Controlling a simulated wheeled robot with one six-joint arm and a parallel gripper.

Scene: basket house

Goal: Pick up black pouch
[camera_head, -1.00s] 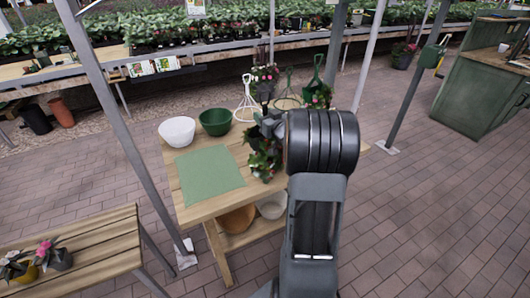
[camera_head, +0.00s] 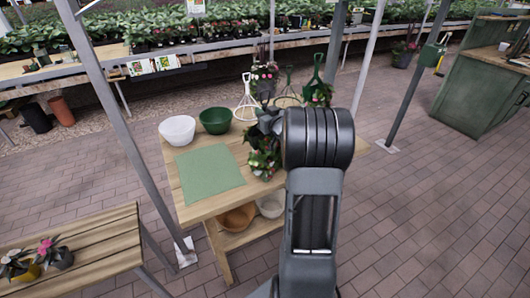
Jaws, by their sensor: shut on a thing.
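My gripper (camera_head: 268,122) is over the right part of the wooden potting table, partly hidden behind my own dark arm. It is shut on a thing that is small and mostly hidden. I cannot make out its shape, or whether it is the black pouch. No black pouch can be clearly told elsewhere in view. A leafy plant with pink flowers (camera_head: 263,160) stands just below and in front of my gripper.
The wooden table (camera_head: 205,207) holds a green mat (camera_head: 208,168), a white bowl (camera_head: 177,130) and a green bowl (camera_head: 215,121). Another flowering plant (camera_head: 265,82) stands behind my gripper. A grey post (camera_head: 120,130) rises left of the table.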

